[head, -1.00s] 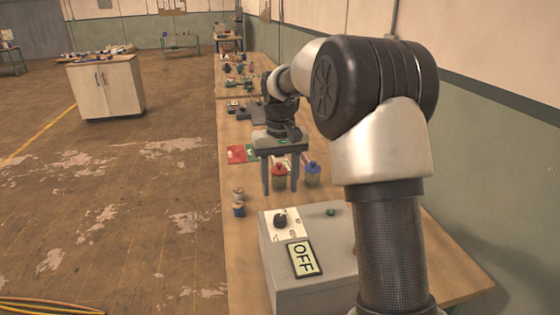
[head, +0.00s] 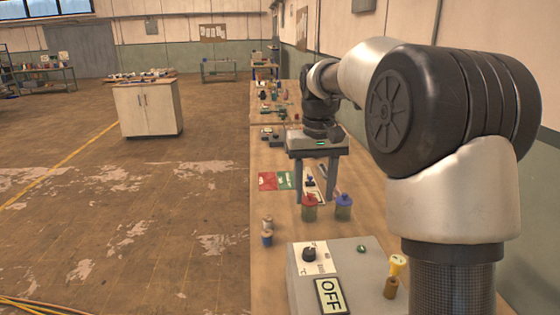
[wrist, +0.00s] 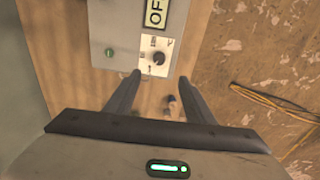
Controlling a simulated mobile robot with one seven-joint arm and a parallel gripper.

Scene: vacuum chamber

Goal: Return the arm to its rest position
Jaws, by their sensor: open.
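My gripper (head: 316,178) hangs over the wooden bench in the head view, its two fingers pointing down and apart. In the wrist view my gripper (wrist: 158,88) is open, with nothing between its fingers. Ahead of the fingertips there is the grey control box (wrist: 112,25) with a black knob, a green button and an OFF sign. The control box (head: 365,255) stands at the near end of the bench in the head view, closer to the camera than the gripper. My arm is bent and reaches forward over the bench.
On the bench (head: 268,205) stand a red-topped jar (head: 309,210), a blue-topped jar (head: 344,209), a small blue-based item (head: 267,238) and a yellow-topped item (head: 394,275). Red and green cards (head: 275,181) lie farther back. A cabinet (head: 147,108) stands left on open floor.

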